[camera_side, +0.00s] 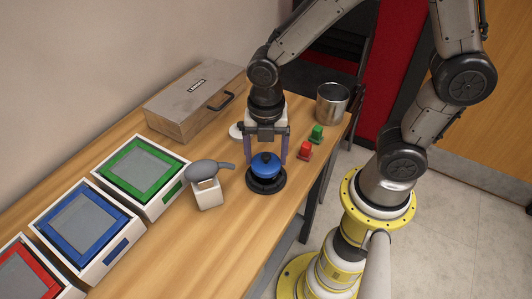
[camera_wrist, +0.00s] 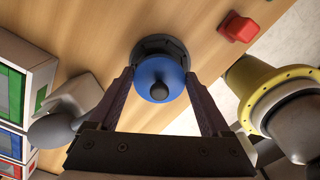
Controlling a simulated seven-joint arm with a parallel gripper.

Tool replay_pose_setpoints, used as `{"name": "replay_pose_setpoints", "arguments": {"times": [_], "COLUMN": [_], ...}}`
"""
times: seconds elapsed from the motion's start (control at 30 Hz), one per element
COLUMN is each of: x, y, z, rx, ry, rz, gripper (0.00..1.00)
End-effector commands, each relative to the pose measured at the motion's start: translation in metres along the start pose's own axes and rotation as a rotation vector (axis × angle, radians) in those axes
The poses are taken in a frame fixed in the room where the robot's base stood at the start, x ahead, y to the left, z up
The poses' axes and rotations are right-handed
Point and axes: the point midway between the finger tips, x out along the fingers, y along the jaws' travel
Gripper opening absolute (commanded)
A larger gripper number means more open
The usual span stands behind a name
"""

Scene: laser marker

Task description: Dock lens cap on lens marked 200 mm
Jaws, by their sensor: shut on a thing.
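A blue round cap (camera_side: 265,163) with a dark knob sits over a dark round base (camera_side: 267,186) on the table; I take them to be the lens cap and a lens. In the wrist view the blue cap (camera_wrist: 150,92) shows in front of the dark base (camera_wrist: 158,43), roughly centred on it. I cannot tell whether they touch. No 200 mm marking is readable. My gripper (camera_side: 267,150) points down, its fingers on either side of the cap and shut on it; the fingers also show in the wrist view (camera_wrist: 160,78).
A grey rounded piece with a handle (camera_side: 204,171) rests on a white block (camera_side: 208,194) to the left. Red (camera_side: 304,151) and green (camera_side: 317,134) pieces and a metal bucket (camera_side: 346,106) stand to the right.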

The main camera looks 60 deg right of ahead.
Motion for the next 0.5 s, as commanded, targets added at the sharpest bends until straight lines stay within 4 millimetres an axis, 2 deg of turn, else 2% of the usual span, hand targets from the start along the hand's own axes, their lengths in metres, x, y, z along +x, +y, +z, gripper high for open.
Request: {"name": "replay_pose_setpoints", "arguments": {"times": [0.5], "x": [0.0081], "y": [-0.0002], "z": [0.0], "rx": [0.0], "ry": [0.0], "rz": [-0.001], "gripper": [0.3]}}
